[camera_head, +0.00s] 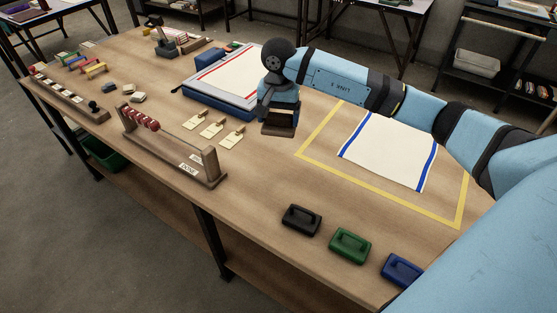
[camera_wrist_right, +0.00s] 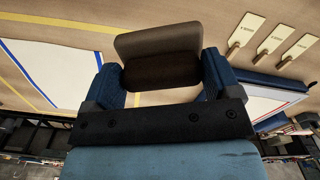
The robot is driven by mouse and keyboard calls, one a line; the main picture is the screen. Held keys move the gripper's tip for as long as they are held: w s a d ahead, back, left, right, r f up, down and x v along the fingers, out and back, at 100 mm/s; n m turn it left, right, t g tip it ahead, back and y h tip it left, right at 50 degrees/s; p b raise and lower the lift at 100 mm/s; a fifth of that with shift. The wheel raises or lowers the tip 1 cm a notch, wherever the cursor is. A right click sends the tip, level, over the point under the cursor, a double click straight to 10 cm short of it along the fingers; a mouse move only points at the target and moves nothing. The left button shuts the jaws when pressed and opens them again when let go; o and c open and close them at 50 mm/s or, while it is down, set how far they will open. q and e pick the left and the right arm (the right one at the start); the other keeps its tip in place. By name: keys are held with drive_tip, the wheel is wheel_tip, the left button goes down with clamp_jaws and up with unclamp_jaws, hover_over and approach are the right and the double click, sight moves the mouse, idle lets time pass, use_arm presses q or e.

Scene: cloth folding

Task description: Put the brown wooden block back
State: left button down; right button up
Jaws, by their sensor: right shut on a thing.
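My right gripper (camera_head: 281,117) is over the table, just right of the blue board. It is shut on the brown wooden block (camera_head: 277,131), which hangs below the fingers. In the right wrist view the block (camera_wrist_right: 160,62) sits between the two blue fingers of the gripper (camera_wrist_right: 161,78), with a lighter brown face and a darker one. I cannot tell exactly how high the block is above the table. My left gripper is not in view.
A white cloth with blue stripes (camera_head: 389,150) lies flat inside a yellow taped outline (camera_head: 318,131). A red-striped cloth (camera_head: 233,74) lies on the blue board (camera_head: 214,99). Three small cards (camera_head: 212,130), a bead rack (camera_head: 176,153) and black (camera_head: 301,220), green (camera_head: 350,246) and blue (camera_head: 401,269) handled blocks stand around.

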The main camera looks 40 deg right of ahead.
wheel_tip(320, 180, down, 11)
drive_tip(key=shift+r, duration=0.15)
wheel_tip(320, 180, down, 4)
drive_tip(key=shift+r, duration=0.1)
drive_tip(key=o, duration=0.4)
drive_tip(key=shift+f, duration=0.2)
drive_tip(key=shift+o, duration=1.4)
drive_tip(key=shift+r, duration=0.15)
